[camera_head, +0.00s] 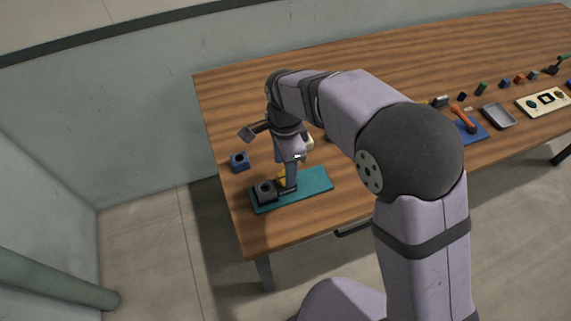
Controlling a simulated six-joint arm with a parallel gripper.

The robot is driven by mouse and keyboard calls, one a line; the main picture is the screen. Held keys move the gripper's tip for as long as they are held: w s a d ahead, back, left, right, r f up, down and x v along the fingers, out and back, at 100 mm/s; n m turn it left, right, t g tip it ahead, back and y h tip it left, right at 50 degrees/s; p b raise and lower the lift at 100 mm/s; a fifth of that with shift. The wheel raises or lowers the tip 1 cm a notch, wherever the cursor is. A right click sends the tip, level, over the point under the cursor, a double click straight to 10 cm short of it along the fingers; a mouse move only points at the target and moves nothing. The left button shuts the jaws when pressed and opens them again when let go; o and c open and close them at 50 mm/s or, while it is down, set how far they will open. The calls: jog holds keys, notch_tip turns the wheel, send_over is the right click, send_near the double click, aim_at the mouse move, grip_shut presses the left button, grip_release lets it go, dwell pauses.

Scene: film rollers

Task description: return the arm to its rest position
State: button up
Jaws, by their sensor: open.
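My gripper (289,188) is at the left part of the wooden table, pointing down over a teal mat (316,184). It is open, and its tips are low, close to the mat. A small yellow piece (282,181) shows right beside the fingers; I cannot tell whether they touch it. A dark block with a round hole (265,190) stands on the mat just left of the fingers. My arm reaches over from the right and hides part of the table behind it.
A pale piece (308,141) is partly hidden behind my wrist. On the right are an orange-handled tool (462,117), a grey tray (499,116), a cream board (544,103) and several small blocks. The far middle table is clear.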

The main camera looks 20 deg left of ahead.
jog(key=w+d+r+n, duration=0.2)
jog(key=w+d, duration=0.1)
jog(key=d, duration=0.9)
jog(key=s+d+n, duration=0.3)
jog(key=s+d, duration=0.2)
jog(key=d, duration=0.6)
jog(key=s+d+f+n, duration=0.1)
jog(key=s+d+n, duration=0.3)
jog(key=d, duration=0.7)
jog(key=shift+s+f, duration=0.2)
jog(key=shift+s, duration=0.85)
